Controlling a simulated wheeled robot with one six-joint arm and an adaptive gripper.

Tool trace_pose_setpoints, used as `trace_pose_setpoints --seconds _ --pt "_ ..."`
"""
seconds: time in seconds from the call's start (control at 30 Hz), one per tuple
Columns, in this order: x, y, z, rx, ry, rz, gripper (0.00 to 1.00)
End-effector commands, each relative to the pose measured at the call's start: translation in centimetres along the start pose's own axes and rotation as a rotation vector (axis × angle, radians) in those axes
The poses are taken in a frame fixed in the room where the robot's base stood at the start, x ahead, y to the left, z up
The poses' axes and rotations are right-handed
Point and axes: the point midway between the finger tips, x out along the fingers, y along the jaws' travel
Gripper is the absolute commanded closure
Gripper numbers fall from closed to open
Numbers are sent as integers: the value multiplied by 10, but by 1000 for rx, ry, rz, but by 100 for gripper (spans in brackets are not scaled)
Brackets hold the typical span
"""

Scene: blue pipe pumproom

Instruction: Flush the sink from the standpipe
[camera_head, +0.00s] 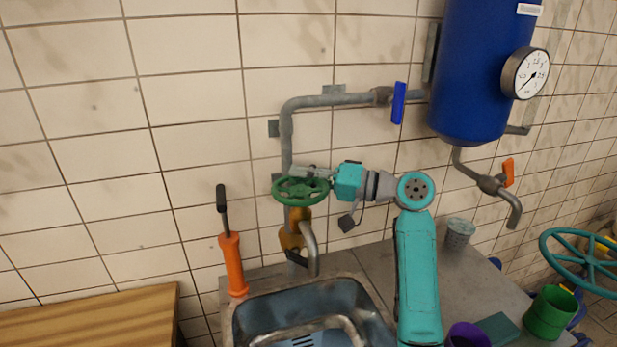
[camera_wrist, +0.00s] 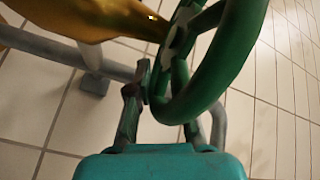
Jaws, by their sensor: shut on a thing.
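The green handwheel (camera_head: 301,190) sits on top of the yellow-brown valve body (camera_head: 293,238) of the standpipe. My gripper (camera_head: 318,174) reaches it from the right and is shut on the wheel's rim. In the wrist view the green wheel (camera_wrist: 222,70) fills the upper right, close to my gripper (camera_wrist: 160,98); the exact finger contact is partly hidden. A grey spout (camera_head: 311,250) curves down from the valve over the back of the sink (camera_head: 240,325). No water shows at the spout. A grey pipe (camera_head: 287,140) rises behind the wheel.
A blue lever (camera_head: 399,103) is on the pipe toward the blue tank (camera_head: 470,75), which has a gauge (camera_head: 525,74) and an orange-handled tap (camera_head: 507,172). An orange hand pump (camera_head: 233,264) stands left of the sink. A grey cup (camera_head: 459,233) and green mug (camera_head: 549,313) stand right.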

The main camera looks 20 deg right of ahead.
Motion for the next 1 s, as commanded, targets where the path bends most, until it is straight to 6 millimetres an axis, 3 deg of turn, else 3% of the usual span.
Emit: trace_pose_setpoints --seconds 0.6,1.0 --pt "26 -6 11 2 -516 -254 100" --pt "32 -9 20 1 -734 -360 100"
